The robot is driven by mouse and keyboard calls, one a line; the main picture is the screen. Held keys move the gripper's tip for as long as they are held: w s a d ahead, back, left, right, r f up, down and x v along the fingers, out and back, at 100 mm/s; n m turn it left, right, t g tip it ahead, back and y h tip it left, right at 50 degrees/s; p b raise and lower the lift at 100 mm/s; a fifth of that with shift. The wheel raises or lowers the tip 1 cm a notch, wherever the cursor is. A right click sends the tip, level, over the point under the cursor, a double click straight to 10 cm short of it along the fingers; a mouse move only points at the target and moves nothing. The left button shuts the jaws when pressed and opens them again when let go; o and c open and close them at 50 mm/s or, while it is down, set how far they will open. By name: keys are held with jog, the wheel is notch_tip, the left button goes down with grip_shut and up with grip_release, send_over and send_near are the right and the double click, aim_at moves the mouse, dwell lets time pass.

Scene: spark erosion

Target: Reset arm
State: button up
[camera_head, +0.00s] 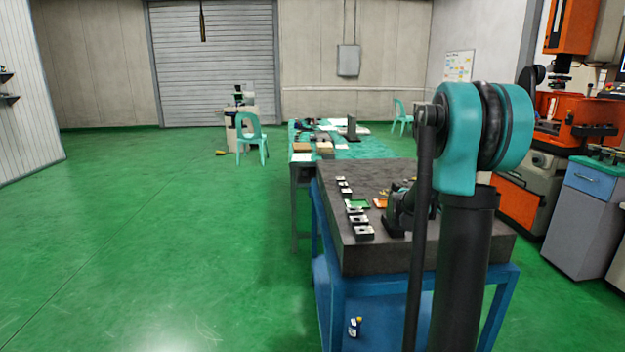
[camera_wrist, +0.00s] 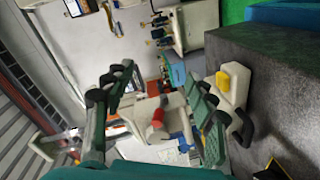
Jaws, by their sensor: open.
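My arm, with a teal joint and dark links, stands in the right half of the head view and reaches over the dark slab-topped table (camera_head: 345,235). My gripper (camera_wrist: 160,105) shows in the wrist view with its two teal and black fingers spread apart and nothing between them. The wrist view is tilted on its side. In the head view the arm hides much of the gripper, so its exact height over the slab cannot be told.
Several small metal blocks (camera_head: 358,219) and a green tray (camera_head: 359,203) lie on the slab. A teal-topped table (camera_head: 345,150) stands behind, with a teal chair (camera_head: 250,137) beside it. An orange machine (camera_head: 525,200) and a grey cabinet (camera_head: 585,225) stand right. The green floor at left is clear.

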jog(key=s+a+f+n+t+y, duration=0.1)
jog(key=s+a+f+n+y, duration=0.1)
jog(key=s+a+f+y, duration=0.6)
jog(key=s+a+f+n+t+y, duration=0.1)
jog(key=s+a+f+y, duration=0.7)
jog(key=s+a+f, duration=0.8)
jog(key=a+n, duration=0.1)
jog(key=a, duration=0.5)
jog(key=shift+s+a, duration=0.3)
jog(key=shift+d+f, duration=0.1)
jog(key=shift+d, duration=0.05)
